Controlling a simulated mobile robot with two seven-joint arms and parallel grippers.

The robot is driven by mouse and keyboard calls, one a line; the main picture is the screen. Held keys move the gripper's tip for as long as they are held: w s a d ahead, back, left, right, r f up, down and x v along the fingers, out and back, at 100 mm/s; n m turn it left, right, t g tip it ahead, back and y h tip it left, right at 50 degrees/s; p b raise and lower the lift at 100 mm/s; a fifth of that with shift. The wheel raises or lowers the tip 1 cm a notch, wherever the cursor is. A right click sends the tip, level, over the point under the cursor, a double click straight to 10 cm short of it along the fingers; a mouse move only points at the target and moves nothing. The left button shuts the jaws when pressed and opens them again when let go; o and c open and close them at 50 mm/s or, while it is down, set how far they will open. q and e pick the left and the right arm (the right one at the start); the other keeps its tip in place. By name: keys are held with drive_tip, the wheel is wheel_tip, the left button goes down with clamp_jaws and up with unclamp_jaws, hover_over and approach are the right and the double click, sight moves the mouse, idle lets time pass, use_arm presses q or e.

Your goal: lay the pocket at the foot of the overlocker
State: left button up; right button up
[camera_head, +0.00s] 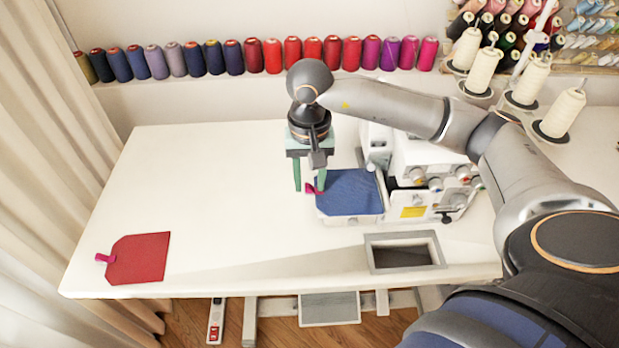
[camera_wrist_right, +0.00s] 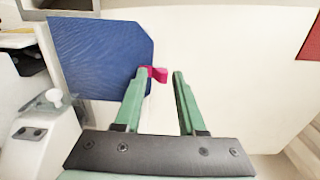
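A blue pocket piece (camera_head: 350,192) with a pink tab (camera_head: 311,189) lies flat on the front plate of the white overlocker (camera_head: 418,160), its tab pointing left. It also shows in the right wrist view (camera_wrist_right: 100,55). My right gripper (camera_head: 309,188) points down at the pocket's left edge. Its green fingers are apart, and in the wrist view (camera_wrist_right: 162,73) the tab shows by the left fingertip, not clamped. A red pocket piece (camera_head: 138,258) with a pink tab lies at the table's front left. My left gripper is not in view.
The white table (camera_head: 220,190) is clear between the red piece and the overlocker. A grey-framed opening (camera_head: 404,252) sits at the front edge. Cream thread cones (camera_head: 484,70) stand at the back right. A row of coloured spools (camera_head: 250,56) lines the wall shelf.

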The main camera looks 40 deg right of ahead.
drive_tip(key=shift+o, duration=1.2)
wheel_tip(320, 180, up, 12)
drive_tip(key=shift+r, duration=0.25)
